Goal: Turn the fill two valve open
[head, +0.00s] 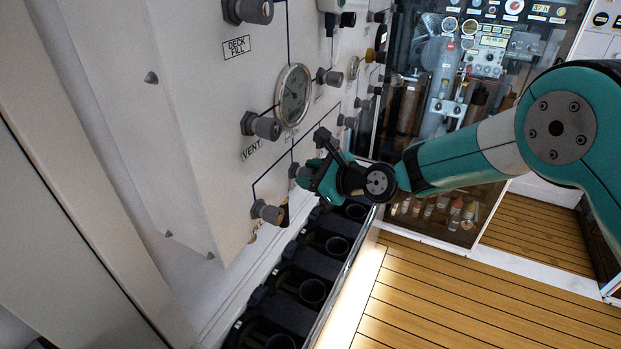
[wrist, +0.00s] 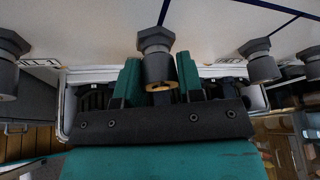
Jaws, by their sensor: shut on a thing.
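The fill two valve (wrist: 157,66) is a dark grey round knob on a hexagonal collar, standing out from the white panel. Its end face shows a pale brassy ring in the wrist view. My gripper (wrist: 159,78) has its teal fingers on either side of this knob, shut on it. In the head view my gripper (head: 308,177) is at the lower row of the panel, and it mostly covers the knob (head: 297,171). The valve's own label is hidden, and I cannot read how far the knob is turned.
A similar knob (head: 266,212) sits to the left on the lower row. A vent knob (head: 261,125) and a round gauge (head: 293,95) are above. Black holders (head: 312,291) line the foot of the panel. The wooden floor (head: 470,300) at right is clear.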

